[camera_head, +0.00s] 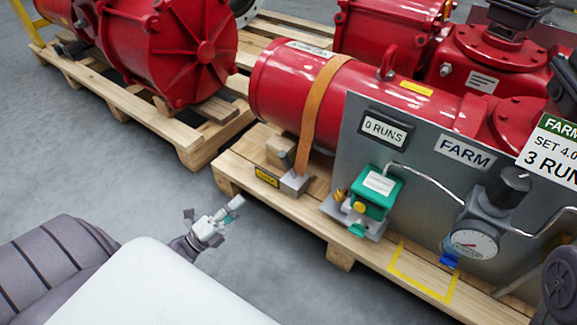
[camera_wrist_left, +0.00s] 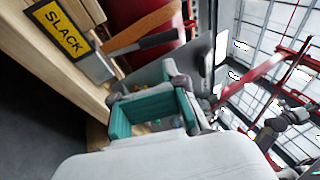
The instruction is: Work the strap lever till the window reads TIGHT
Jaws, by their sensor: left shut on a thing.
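An orange strap (camera_head: 318,105) runs over a red cylinder and down to a grey metal buckle and lever (camera_head: 294,183) at the pallet edge. In the left wrist view the lever shows as a dark grey bar (camera_wrist_left: 160,40) beside the strap (camera_wrist_left: 140,29). The yellow window (camera_wrist_left: 63,32) reads SLACK; it is small in the head view (camera_head: 267,177). My left gripper (camera_head: 232,207) is over the floor left of the lever, apparently apart from it. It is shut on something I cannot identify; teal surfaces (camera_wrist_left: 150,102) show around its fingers. My right gripper is not in view.
A green box (camera_head: 377,190) with a yellow knob stands right of the lever, before a grey panel (camera_head: 350,160) with a "0 RUNS" display. A pressure gauge (camera_head: 473,243) is farther right. Another pallet (camera_head: 200,148) stands left. The floor between is clear.

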